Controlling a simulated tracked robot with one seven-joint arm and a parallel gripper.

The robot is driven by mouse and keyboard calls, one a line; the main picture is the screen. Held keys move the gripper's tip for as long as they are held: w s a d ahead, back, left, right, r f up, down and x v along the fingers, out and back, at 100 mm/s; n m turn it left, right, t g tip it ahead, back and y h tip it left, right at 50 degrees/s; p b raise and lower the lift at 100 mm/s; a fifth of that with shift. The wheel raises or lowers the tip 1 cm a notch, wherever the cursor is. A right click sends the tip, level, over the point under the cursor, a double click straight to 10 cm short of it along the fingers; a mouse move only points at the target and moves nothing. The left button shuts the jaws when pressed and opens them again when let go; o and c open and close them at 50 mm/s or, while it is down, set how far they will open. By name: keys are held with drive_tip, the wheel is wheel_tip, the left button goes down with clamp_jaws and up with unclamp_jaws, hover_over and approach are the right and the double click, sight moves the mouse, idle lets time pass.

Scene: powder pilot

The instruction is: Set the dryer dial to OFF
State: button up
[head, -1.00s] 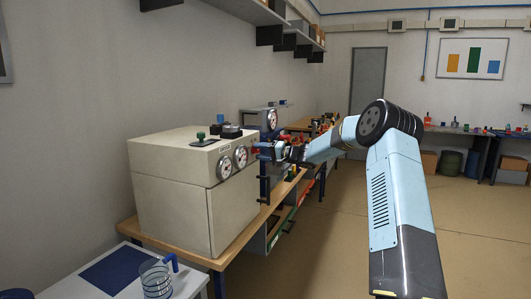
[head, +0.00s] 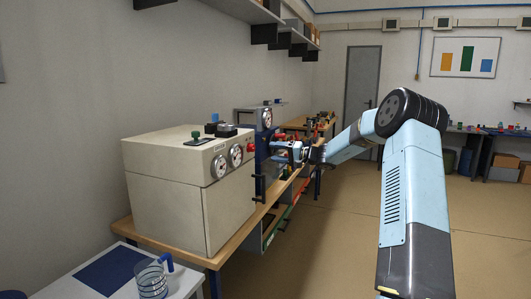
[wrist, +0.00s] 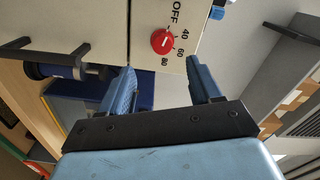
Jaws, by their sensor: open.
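The dryer is a large cream box (head: 180,185) on a wooden bench in the head view. Its red dial (wrist: 163,41) is on a pale panel in the wrist view, with OFF, 40, 60 and 80 printed around it. The dial bears a small white mark; I cannot tell surely which label it points to. The dial also shows at the right end of the dryer's front in the head view (head: 250,148). My gripper (wrist: 160,66) is open and empty, its blue fingers spread in front of the dial. In the head view my gripper (head: 280,151) stands apart from the dial.
Two round white gauges (head: 219,166) are left of the dial on the dryer front. Green and blue-topped items stand on the dryer. A glass jug (head: 151,280) and blue mat (head: 112,271) lie on a white table in front. The floor to the right is clear.

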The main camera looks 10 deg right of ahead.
drive_tip(key=shift+v, duration=2.2)
drive_tip(key=shift+a, duration=0.1)
drive_tip(key=s+a+r+n+g+h, duration=0.2)
drive_tip(key=s+a+g+h, duration=0.15)
drive_tip(key=s+a, duration=0.6)
drive_tip(key=s+a+r+n+g+h, duration=0.3)
drive_tip(key=s+a, duration=0.4)
drive_tip(key=s, duration=0.6)
drive_tip(key=s+d+h, duration=0.2)
drive_tip(key=s, duration=0.9)
drive_tip(key=s+d+f+m+t+h, duration=0.1)
drive_tip(key=s+d+h, duration=0.2)
drive_tip(key=s, duration=0.7)
drive_tip(key=s+d+f+h, duration=0.1)
drive_tip(key=s+d+h, duration=0.1)
drive_tip(key=s, duration=0.9)
drive_tip(key=shift+s+d+m+h, duration=0.15)
drive_tip(key=shift+s+m+h, duration=0.15)
drive_tip(key=shift+h, duration=0.25)
